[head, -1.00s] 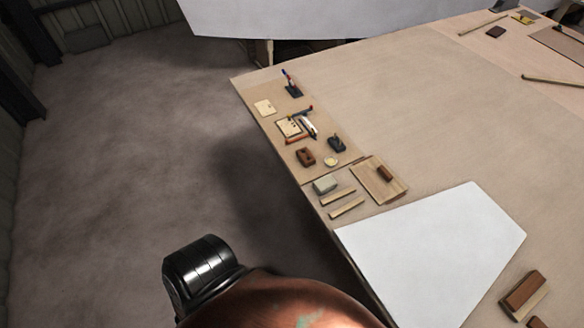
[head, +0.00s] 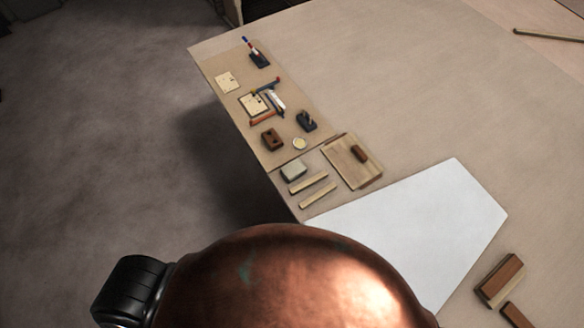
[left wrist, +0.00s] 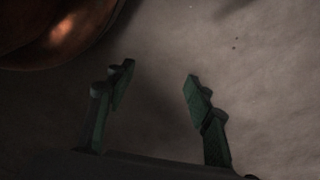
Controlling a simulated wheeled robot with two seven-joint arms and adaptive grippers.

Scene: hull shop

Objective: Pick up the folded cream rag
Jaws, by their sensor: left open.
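A pale, thick, block-like piece (head: 293,170) lies on the table near its left edge; it may be the folded cream rag, but its folds are too small to make out. Two flat cream squares with faint marks, one at the far left (head: 227,82) and one beside the tools (head: 253,104), look more like cards. My left gripper (left wrist: 160,78) is open and empty in the left wrist view, with bare floor behind it. It does not show in the head view, and the rag does not show in the left wrist view. My right gripper is in neither view.
Near the pale piece are two wood strips (head: 308,183), a wooden board (head: 345,168) with a brown block, a brown holed block (head: 271,139), a round pale disc (head: 299,144) and a dark tool (head: 306,121). A white sheet (head: 415,230) lies nearer. The table's middle is bare.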

